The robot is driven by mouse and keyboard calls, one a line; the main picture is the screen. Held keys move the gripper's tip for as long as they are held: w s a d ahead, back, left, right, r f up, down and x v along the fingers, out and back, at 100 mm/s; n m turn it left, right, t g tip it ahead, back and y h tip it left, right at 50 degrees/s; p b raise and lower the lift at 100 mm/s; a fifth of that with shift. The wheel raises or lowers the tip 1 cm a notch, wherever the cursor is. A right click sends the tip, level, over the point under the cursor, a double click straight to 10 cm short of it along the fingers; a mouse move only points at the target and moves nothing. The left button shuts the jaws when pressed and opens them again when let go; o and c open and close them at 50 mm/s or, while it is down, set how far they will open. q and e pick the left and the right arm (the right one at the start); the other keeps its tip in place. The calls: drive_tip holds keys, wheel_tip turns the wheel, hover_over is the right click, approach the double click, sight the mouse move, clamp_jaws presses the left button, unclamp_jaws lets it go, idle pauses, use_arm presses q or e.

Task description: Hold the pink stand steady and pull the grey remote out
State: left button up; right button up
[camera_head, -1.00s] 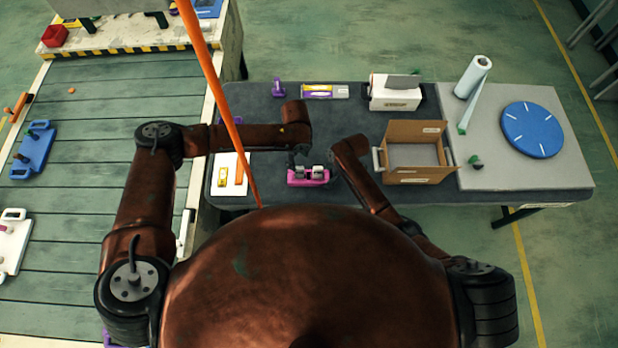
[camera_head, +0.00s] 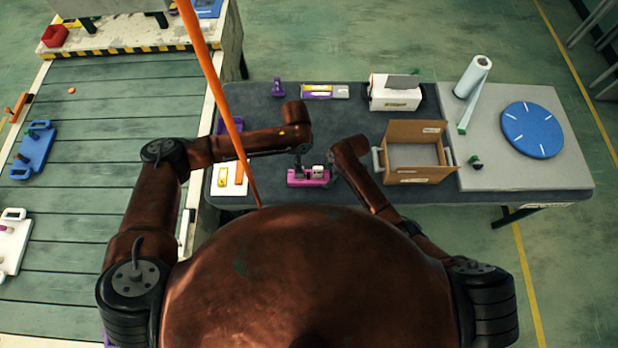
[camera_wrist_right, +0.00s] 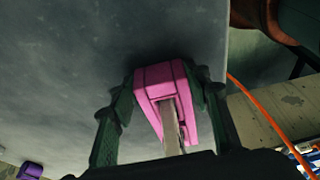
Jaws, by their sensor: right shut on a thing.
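The pink stand (camera_head: 308,182) sits near the front edge of the dark table, and its end fills the right wrist view (camera_wrist_right: 160,77). My right gripper (camera_wrist_right: 166,84) is shut on this end, with a dark finger on each side. A grey bar, seemingly the grey remote (camera_wrist_right: 172,124), lies in the stand's slot. A light block (camera_head: 318,170) shows on top of the stand in the head view; I cannot tell whether it is the same thing. My left gripper (camera_head: 299,158) is over the stand's left part and hides what is there; its fingers are too small to read.
An open cardboard box (camera_head: 418,179) stands right of my right arm. A white boxy device (camera_head: 394,95), a purple item (camera_head: 278,87) and a flat pack (camera_head: 325,91) lie at the back. A blue disc (camera_head: 532,130) and paper roll (camera_head: 473,77) are at the right.

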use_arm(q)
drive_tip(key=shift+f, duration=2.55)
drive_tip(key=shift+c, duration=0.4)
clamp_jaws()
drive_tip(key=shift+r, duration=0.75)
drive_tip(key=shift+r, duration=2.25)
use_arm(e)
drive_tip(key=o, duration=1.3)
